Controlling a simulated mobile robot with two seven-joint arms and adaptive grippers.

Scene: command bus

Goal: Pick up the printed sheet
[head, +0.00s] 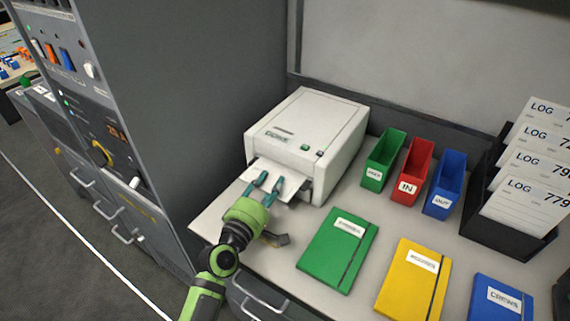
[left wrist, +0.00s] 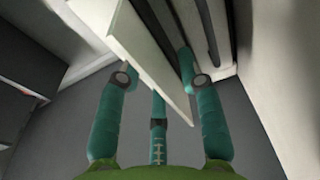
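The printed sheet (head: 277,178) is white and sticks out of the front slot of a cream printer (head: 308,140) on the desk. My left gripper (head: 266,184), with teal fingers and a green palm, is at the sheet's front end. In the left wrist view the sheet (left wrist: 150,48) runs at a slant between the spread fingers of my left gripper (left wrist: 158,76). The fingers stand apart, so the gripper looks open around the sheet; I cannot tell whether any finger touches it. My right gripper is not in view.
Green (head: 384,160), red (head: 412,171) and blue (head: 445,184) bins stand right of the printer. Green (head: 337,252), yellow (head: 412,283) and blue (head: 500,298) notebooks lie in front. A black rack (head: 500,233) holds log cards. A grey control cabinet (head: 120,110) rises on the left.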

